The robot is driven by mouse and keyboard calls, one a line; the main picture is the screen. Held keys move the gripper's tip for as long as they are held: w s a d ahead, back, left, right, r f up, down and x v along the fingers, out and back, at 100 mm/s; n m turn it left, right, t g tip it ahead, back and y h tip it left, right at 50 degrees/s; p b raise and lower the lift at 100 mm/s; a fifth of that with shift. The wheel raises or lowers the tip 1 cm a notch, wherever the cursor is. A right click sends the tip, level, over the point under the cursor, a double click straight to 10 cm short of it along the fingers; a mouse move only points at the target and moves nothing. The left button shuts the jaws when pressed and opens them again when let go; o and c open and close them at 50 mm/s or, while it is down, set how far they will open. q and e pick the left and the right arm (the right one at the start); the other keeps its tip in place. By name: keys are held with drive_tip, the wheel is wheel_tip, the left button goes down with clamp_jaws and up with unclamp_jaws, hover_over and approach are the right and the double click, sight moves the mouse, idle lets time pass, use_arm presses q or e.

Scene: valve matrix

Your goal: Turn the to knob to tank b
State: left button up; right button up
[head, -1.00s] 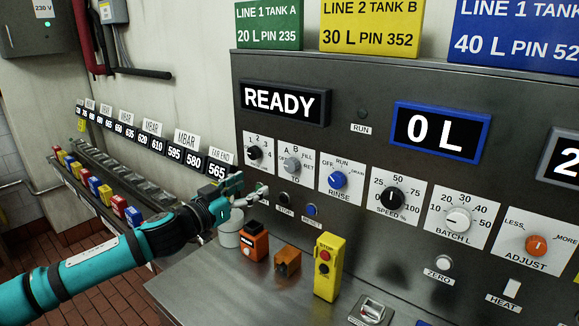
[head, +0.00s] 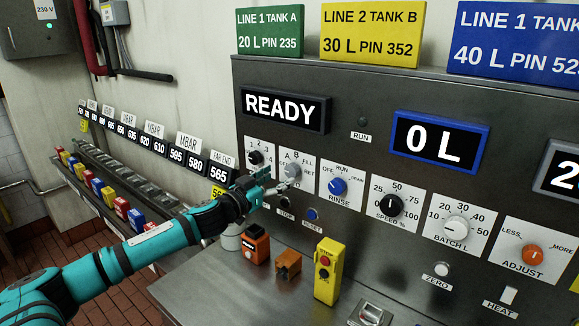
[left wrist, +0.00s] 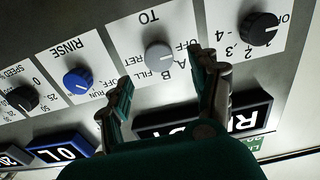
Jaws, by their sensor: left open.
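The TO knob (head: 292,170) is a small grey dial on a white plate in the upper row of the panel, marked A, B, FILL and RET. My left gripper (head: 275,186) is just in front of it, at its lower left, covering part of the plate. In the left wrist view, the TO knob (left wrist: 158,57) appears between the two spread fingers of the left gripper (left wrist: 161,67), which is open and empty. I cannot tell contact or where the knob's pointer stands. My right gripper is not in view.
A black numbered knob (head: 255,158) is left of it and the blue RINSE knob (head: 338,187) right of it. STOP and RESET (head: 312,215) buttons lie below. An orange box (head: 255,244) and a yellow button box (head: 327,270) stand on the ledge.

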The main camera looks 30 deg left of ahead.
sight(290, 171)
use_arm(q)
drive_tip(key=w+p, duration=0.1)
drive_tip(key=w, duration=0.1)
drive_tip(key=w+p, duration=0.1)
drive_tip(key=w, duration=0.2)
drive_tip(key=shift+d+r, duration=0.15)
drive_tip(key=shift+w+d, duration=0.1)
drive_tip(key=shift+w, duration=0.4)
drive_tip(key=shift+c, duration=0.3)
drive_tip(key=c, duration=1.1)
